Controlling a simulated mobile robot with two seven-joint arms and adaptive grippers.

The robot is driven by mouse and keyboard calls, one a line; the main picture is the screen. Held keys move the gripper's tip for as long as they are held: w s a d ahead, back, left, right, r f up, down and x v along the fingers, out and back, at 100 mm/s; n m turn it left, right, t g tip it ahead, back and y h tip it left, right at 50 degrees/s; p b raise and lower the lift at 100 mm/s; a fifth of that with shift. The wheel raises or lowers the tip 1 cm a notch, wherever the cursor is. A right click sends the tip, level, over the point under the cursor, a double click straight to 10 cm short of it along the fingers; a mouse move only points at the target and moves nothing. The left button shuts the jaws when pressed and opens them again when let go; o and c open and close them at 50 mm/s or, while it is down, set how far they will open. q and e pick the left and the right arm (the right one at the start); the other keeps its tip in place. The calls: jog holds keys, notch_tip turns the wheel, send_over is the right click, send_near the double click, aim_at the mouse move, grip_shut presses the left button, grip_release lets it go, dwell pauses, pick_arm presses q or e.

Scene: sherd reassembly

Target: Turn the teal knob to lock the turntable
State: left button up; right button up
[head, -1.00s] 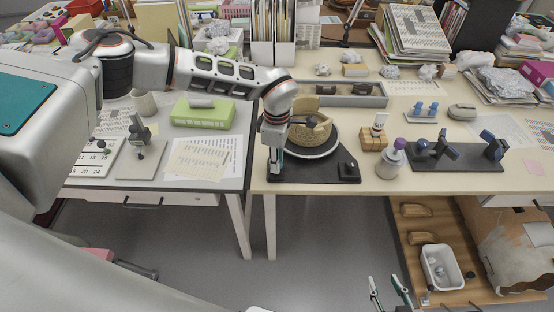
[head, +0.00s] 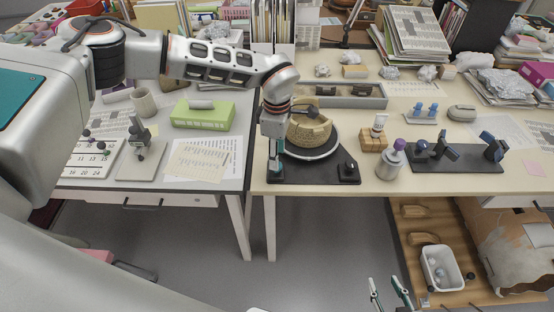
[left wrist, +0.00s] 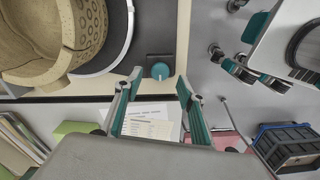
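The turntable is a round disc with a white rim (head: 318,154) on a black base (head: 310,172), carrying a tan, partly rebuilt vessel (head: 308,131). The teal knob (left wrist: 160,70) sits on a small black block on the base, clear in the left wrist view. My left gripper (left wrist: 159,78) is open and points down, with the knob seen between and just beyond its fingertips. No contact shows. In the head view this gripper (head: 276,165) stands over the base's near-left corner and largely hides the knob. My right gripper (head: 383,279) is open and empty, low over the floor.
A black knob-like part (head: 347,168) stands at the base's right corner. A wooden block (head: 373,139) and a metal jar (head: 390,163) are to the right. A grey tray (head: 350,101) lies behind. A narrow gap separates the two tables.

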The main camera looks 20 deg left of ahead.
pick_arm(q)
notch_tip(320, 180, up, 9)
jog(key=shift+f, duration=0.2)
dwell(0.5)
